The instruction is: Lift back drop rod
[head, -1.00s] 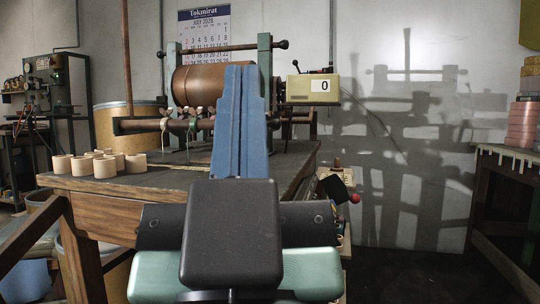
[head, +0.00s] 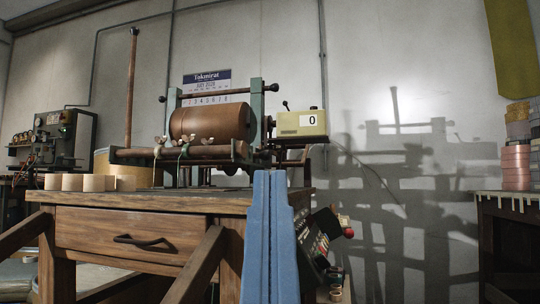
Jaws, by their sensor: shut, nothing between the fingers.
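The winding machine stands on the wooden bench, with a large copper-brown drum (head: 212,122) between two green posts. A thin dark rod (head: 220,94) with round knob ends spans the posts above and behind the drum; it appears to be the back drop rod, resting level. A thicker brown rod (head: 208,152) runs across the front, with wing nuts and cords near it. My gripper (head: 268,173) shows as two blue fingers side by side, pressed together and empty. Its tips are in front of and below the machine's right end in the picture, apart from the rods.
The wooden bench (head: 150,232) has a drawer and diagonal braces. Several pale rolls (head: 85,182) stand at its left. A counter box (head: 301,124) reading 0 sits right of the drum. A control panel (head: 322,245) is right of my gripper. Another table with stacked rolls is far right.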

